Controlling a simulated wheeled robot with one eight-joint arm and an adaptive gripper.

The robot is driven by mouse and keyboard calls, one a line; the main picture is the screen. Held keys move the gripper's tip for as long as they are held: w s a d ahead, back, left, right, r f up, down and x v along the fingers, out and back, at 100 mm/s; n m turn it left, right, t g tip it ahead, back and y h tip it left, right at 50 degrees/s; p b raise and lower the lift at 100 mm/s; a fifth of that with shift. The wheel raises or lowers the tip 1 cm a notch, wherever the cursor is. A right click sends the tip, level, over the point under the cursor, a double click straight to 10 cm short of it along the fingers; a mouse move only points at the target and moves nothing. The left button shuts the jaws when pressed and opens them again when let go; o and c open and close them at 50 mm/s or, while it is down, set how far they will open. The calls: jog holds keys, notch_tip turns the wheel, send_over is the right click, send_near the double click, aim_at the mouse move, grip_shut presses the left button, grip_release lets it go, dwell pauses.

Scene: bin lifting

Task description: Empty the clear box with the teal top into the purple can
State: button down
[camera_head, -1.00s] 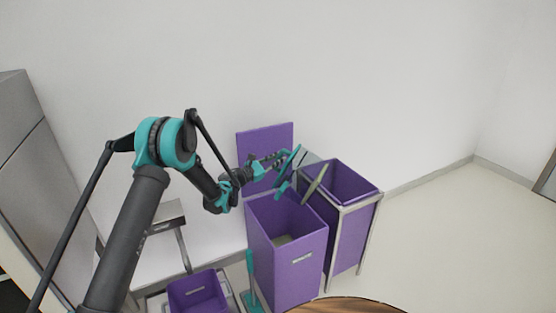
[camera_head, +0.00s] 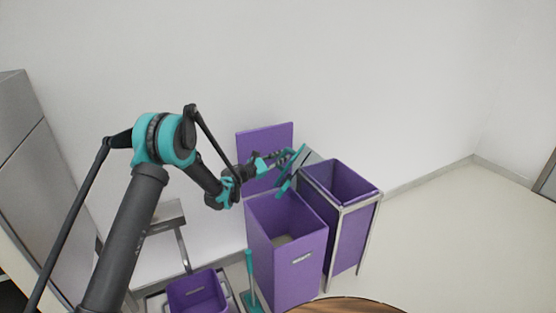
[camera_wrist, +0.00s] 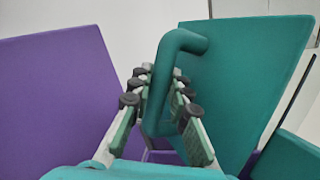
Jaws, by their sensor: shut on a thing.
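The clear box (camera_head: 311,157) with the teal top (camera_head: 297,157) is held tilted on its side above the open purple can (camera_head: 290,262). My gripper (camera_head: 277,161) is shut on its teal handle. In the wrist view, my gripper's fingers (camera_wrist: 160,105) lie on either side of the teal handle (camera_wrist: 183,42), with the teal top (camera_wrist: 240,80) behind. The can stands upright with its purple lid (camera_head: 263,142) raised behind it; something pale shows inside. The box's inside is mostly hidden.
A second purple bin (camera_head: 352,222) in a metal frame stands close at the can's right. A small purple bucket (camera_head: 195,292) and a teal-handled tool (camera_head: 250,275) are at its left. A round wooden tabletop (camera_head: 345,305) is in front. Floor at right is clear.

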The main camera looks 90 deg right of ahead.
jog(key=s+a+r+m+y, duration=0.1)
jog(key=s+a+r+m, duration=0.1)
jog(key=s+r, duration=0.1)
jog(key=s+a+r+m+y, duration=0.2)
jog(key=s+r+m, duration=0.1)
jog(key=s, duration=0.1)
jog(key=s+a+r+m+y, duration=0.2)
jog(key=s+r+m, duration=0.1)
jog(key=shift+s+r, duration=0.25)
jog(key=shift+r, duration=0.05)
jog(key=s+a+r+m+t+y, duration=0.1)
jog(key=s+a+r+m+y, duration=0.1)
jog(key=s+a+r+m, duration=0.3)
jog(key=a+r+m, duration=0.1)
jog(key=a+m, duration=0.1)
jog(key=a, duration=0.1)
jog(key=shift+s+a+r+m+t+y, duration=0.15)
jog(key=shift+a+r+m+t+y, duration=0.15)
jog(key=shift+r, duration=0.1)
